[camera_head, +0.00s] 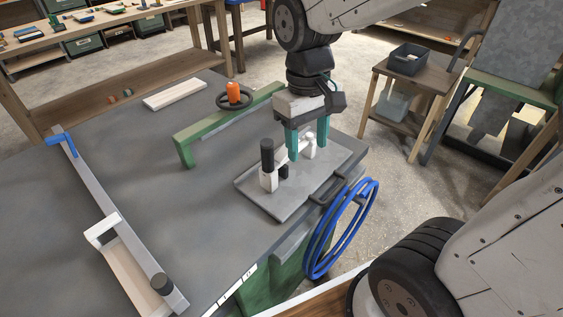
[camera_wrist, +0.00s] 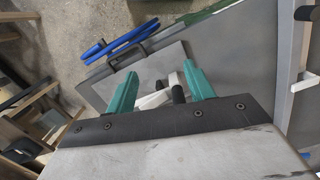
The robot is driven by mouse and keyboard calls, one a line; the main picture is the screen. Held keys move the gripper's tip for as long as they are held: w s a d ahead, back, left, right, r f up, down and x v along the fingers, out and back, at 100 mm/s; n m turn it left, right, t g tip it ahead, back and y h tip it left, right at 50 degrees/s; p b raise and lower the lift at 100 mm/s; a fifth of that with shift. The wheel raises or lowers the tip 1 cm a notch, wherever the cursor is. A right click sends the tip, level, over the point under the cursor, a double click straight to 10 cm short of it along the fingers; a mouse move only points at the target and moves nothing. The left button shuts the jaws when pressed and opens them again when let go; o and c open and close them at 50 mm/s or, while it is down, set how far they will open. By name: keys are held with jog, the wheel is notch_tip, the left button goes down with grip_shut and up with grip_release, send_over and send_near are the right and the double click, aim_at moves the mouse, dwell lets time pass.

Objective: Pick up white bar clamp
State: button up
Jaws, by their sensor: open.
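The white bar clamp (camera_head: 270,182) is on the grey tray (camera_head: 254,192) on the workbench. It has a white body and an upright black handle (camera_head: 267,154). A white part (camera_head: 309,143) shows behind and between my fingers; I cannot tell how it joins the rest. My gripper (camera_head: 307,151) is open, its teal fingers pointing down over the tray. I see no firm grip.
A green frame (camera_head: 215,125) with a black ring and orange knob (camera_head: 233,92) stands behind the tray. A blue hose coil (camera_head: 318,250) hangs at the bench edge. A long grey bar with a blue handle (camera_head: 61,140) lies left. The bench middle is clear.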

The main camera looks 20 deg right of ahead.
jog(key=n, duration=0.2)
send_over(267, 155)
jog(key=s+d, duration=0.1)
jog(key=s, duration=0.1)
notch_tip(267, 155, down, 4)
jog(key=w, duration=0.2)
jog(key=w+t, duration=0.1)
jog(key=w, duration=0.1)
jog(key=shift+a+f, duration=0.1)
jog(key=shift+a, duration=0.2)
jog(key=shift+n, duration=0.3)
jog(key=f, duration=0.7)
jog(key=shift+s+d+f, duration=0.1)
jog(key=shift+s+f, duration=0.15)
jog(key=shift+f, duration=0.1)
grip_shut()
jog(key=shift+r, duration=0.1)
